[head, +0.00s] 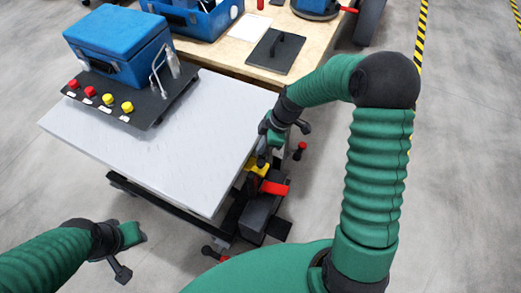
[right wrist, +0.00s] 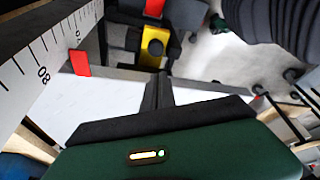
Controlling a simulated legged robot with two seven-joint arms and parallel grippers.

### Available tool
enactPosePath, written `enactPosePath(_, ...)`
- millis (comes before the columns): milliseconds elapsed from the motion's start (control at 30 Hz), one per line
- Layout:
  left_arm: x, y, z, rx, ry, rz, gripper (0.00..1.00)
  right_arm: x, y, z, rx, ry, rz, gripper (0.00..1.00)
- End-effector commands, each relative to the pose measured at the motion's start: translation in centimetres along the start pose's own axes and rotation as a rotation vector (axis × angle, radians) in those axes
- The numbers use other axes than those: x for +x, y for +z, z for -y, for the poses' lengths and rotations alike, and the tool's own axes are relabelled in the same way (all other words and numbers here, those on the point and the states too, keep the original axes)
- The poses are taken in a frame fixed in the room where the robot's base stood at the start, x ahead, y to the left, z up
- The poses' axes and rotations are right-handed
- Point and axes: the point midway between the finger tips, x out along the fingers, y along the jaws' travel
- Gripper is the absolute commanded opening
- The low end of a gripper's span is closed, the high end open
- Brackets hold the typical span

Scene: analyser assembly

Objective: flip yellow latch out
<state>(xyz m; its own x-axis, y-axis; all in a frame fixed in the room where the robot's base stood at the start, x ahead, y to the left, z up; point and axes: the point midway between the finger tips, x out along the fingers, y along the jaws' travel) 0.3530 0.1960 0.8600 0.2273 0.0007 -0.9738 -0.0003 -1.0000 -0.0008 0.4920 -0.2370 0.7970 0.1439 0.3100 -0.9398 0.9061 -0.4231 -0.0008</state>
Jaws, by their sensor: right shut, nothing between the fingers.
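The yellow latch (head: 258,169) sits at the right edge of the grey table, beside a red part (head: 274,187) on a black mechanism. In the right wrist view the yellow latch (right wrist: 153,47) shows at top centre, with a dark round spot on it and the red part (right wrist: 154,8) above. My right gripper (head: 263,158) is shut and empty, just above the latch at the table edge; its fingers (right wrist: 158,88) point toward the latch. Whether they touch it I cannot tell. My left gripper (head: 122,272) is low at the left, away from the table; its jaw opening is unclear.
The grey tabletop (head: 165,145) is mostly clear. A blue case (head: 118,50) stands on a black panel (head: 140,100) with red and yellow knobs. A wooden bench (head: 225,55) stands behind. A ruler (right wrist: 40,60) with a red marker (right wrist: 80,62) shows at left in the right wrist view.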

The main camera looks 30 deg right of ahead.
Motion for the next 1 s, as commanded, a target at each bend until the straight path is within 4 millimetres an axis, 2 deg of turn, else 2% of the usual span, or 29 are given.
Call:
enactPosePath(200,0.8,0.2,0.0,0.000,0.000,0.000,0.36,4.7,0.2,0.1,0.001,-0.004,-0.001,0.00)
enactPosePath(400,1.0,0.2,0.0,0.000,0.000,0.000,0.36,7.6,0.2,0.0,0.002,-0.001,-0.001,0.00)
enactPosePath(533,1.1,0.2,0.0,0.000,0.000,0.000,0.36,8.1,0.2,0.0,0.001,0.000,-0.001,0.00)
enactPosePath(833,1.1,0.2,0.0,0.000,0.000,0.000,0.36,8.1,0.2,0.0,0.002,0.000,-0.001,0.00)
enactPosePath(1000,1.0,0.2,0.0,0.000,0.000,0.000,0.36,7.3,2.4,1.0,0.009,0.000,0.000,0.00)
